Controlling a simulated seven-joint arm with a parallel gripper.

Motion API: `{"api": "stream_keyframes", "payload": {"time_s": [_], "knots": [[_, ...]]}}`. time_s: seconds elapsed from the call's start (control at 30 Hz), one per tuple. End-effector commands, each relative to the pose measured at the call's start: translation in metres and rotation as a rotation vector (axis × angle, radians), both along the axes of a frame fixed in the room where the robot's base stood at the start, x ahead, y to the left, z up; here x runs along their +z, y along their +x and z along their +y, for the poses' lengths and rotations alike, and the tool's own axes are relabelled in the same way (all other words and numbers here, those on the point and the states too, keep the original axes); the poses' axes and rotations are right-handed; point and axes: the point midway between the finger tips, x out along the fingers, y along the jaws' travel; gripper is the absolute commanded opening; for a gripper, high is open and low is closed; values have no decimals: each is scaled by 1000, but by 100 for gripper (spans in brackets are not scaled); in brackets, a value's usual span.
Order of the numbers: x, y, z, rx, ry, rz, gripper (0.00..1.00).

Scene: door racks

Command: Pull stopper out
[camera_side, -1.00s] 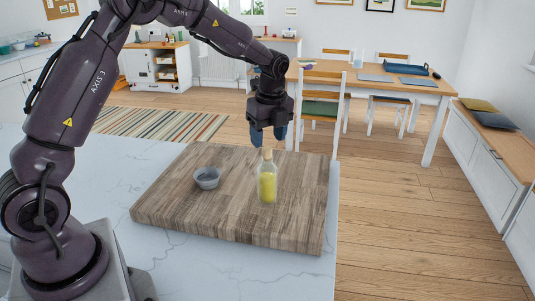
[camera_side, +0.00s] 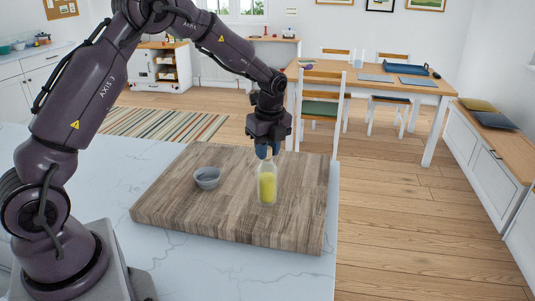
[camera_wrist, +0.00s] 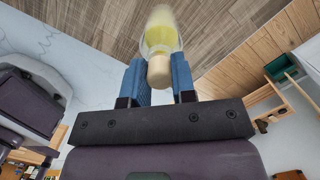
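A glass bottle (camera_side: 267,187) with yellow liquid stands upright on a wooden cutting board. It also shows in the wrist view (camera_wrist: 163,28), at the top. Its cork stopper (camera_wrist: 160,72) is seated in the neck and lies between the two blue fingers. My gripper (camera_side: 267,150) is at the bottle's top in the side view, and the fingers hide most of the stopper there. In the wrist view my gripper (camera_wrist: 160,82) is open, with a visible gap between the stopper and the right finger; the left finger is close to it.
A small grey bowl (camera_side: 207,178) sits on the cutting board (camera_side: 165,215), left of the bottle. The board lies on a white marble counter (camera_side: 90,190). A chair (camera_side: 320,112) and a dining table (camera_side: 365,80) stand behind, away from the board.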

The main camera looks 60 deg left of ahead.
Motion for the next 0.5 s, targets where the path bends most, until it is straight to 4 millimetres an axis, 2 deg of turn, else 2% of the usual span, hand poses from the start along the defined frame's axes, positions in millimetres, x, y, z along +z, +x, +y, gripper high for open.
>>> {"api": "stream_keyframes", "payload": {"time_s": [0.23, 0.5], "knots": [[3, 0, 0, 0, 0, -1, 1], [17, 0, 0, 1, 0, -2, 1]]}}
